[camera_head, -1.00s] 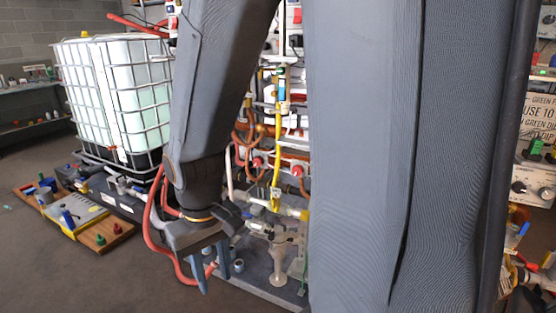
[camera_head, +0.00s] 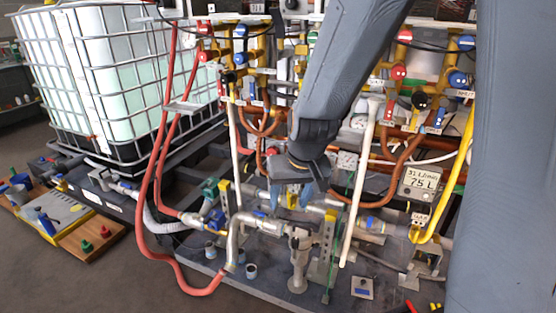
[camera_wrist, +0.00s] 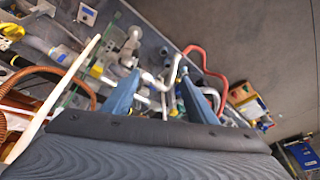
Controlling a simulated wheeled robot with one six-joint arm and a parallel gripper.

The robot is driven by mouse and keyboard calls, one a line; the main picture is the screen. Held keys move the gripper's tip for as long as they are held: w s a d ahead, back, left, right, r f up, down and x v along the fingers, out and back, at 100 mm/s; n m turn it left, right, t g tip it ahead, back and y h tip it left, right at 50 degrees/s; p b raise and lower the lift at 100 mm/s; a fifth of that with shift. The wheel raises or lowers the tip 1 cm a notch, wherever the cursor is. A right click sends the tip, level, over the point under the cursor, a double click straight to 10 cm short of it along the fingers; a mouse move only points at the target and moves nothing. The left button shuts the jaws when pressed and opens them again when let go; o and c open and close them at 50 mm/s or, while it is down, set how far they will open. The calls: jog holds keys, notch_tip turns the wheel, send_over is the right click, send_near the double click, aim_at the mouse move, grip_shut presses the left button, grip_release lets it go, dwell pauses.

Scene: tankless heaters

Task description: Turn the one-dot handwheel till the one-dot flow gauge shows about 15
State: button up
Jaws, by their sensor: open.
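A flow gauge (camera_head: 421,181) with a grey display reads 31 L/min and 75 L at the right in the head view. I cannot make out any dot mark on it. Several round handles sit on the pipework, among them a red one (camera_head: 399,71), a blue one (camera_head: 457,79) and a black one (camera_head: 421,100). I cannot tell which, if any, is the one-dot handwheel. My gripper (camera_head: 292,194) is open and empty, pointing down over the low pipes, left of the gauge. Its two blue fingers stand apart in the wrist view (camera_wrist: 160,98).
A caged white tank (camera_head: 100,75) stands at the left. Red hoses (camera_head: 147,200) loop down in front of the pipework. A white pipe (camera_head: 360,180) and a yellow hose (camera_head: 455,185) rise between my gripper and the right side.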

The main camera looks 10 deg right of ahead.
jog(key=w+a+f+m+t+h+b, duration=0.1)
jog(key=w+f+t+b, duration=0.15)
jog(key=w, duration=0.65)
jog(key=w+a+f+m+t+b, duration=0.1)
jog(key=w+f+t+b, duration=0.15)
jog(key=w, duration=0.65)
jog(key=w+a+f+t+h+b, duration=0.15)
jog(key=w+b, duration=0.25)
jog(key=w, duration=0.6)
jog(key=m+t+h+b, duration=0.4)
jog(key=m+h+b, duration=0.2)
jog(key=h+b, duration=0.35)
send_near(273, 152)
jog(key=w+f, duration=0.1)
jog(key=w, duration=0.1)
jog(key=b+x, duration=0.1)
jog(key=x, duration=0.7)
jog(key=shift+s+d+y+b, duration=0.15)
jog(key=shift+y+b, duration=0.15)
jog(key=shift+f, duration=0.15)
jog(key=c, duration=0.8)
jog(key=m, duration=0.5)
jog(key=shift+m+p, duration=0.3)
jog(key=shift+p, duration=0.1)
